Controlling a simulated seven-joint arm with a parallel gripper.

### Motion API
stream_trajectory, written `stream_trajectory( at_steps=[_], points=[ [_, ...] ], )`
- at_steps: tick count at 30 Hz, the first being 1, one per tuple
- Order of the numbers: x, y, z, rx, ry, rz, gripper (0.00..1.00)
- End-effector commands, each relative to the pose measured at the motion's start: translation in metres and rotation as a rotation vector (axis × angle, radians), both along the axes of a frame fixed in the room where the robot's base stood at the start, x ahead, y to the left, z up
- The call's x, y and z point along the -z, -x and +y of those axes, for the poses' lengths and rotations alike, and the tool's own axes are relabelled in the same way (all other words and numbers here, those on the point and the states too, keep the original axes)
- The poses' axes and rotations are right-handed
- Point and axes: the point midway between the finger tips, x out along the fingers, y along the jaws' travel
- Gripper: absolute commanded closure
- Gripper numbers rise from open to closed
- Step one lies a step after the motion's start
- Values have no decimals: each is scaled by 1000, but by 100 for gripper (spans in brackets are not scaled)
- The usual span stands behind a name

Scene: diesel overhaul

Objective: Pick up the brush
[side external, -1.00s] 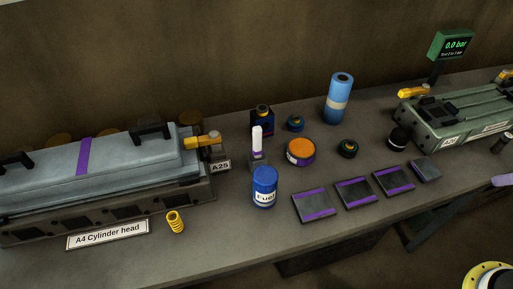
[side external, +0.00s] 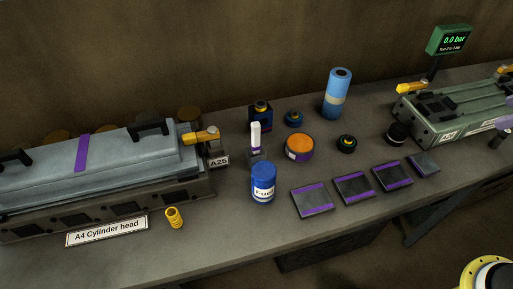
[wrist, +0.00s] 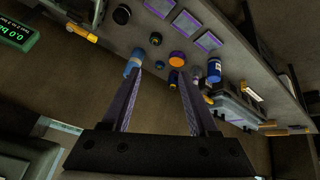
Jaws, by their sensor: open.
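No thing is clearly recognisable as a brush. The likeliest is a slim white upright piece (side external: 255,133) on a dark grey base, standing behind the blue fuel can (side external: 263,184) in the side view. I cannot make it out surely in the wrist view. My gripper (wrist: 160,73) shows in the wrist view with its two long purple-grey fingers wide apart and nothing between them. The bench appears beyond the fingertips, apart from them. My gripper is not in the side view.
Around the white piece stand a dark bottle (side external: 260,114), an orange-lidded tin (side external: 299,146) and a blue roll (side external: 337,93). Several dark purple-striped plates (side external: 316,200) lie at the front. A cylinder head (side external: 95,165) fills the left; a green-grey unit (side external: 455,110) stands right.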

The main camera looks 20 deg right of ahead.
Motion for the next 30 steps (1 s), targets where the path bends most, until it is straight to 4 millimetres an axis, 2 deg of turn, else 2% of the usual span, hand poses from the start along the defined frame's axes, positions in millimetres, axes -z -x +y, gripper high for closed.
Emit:
stream_trajectory(
  at_steps=[1,6,10,14,19,23,27,30],
  points=[
    [-11,-17,6,-60,13,-2,40],
    [-39,-74,34,-279,53,-5,40],
    [-49,-122,62,-449,76,-5,40],
    [-47,-169,95,-603,88,-1,40],
    [-25,-224,142,-780,91,14,40],
    [6,-259,182,-893,80,36,40],
    [53,-287,225,-980,59,79,40],
    [89,-297,250,-1011,41,123,40]
  ],
)
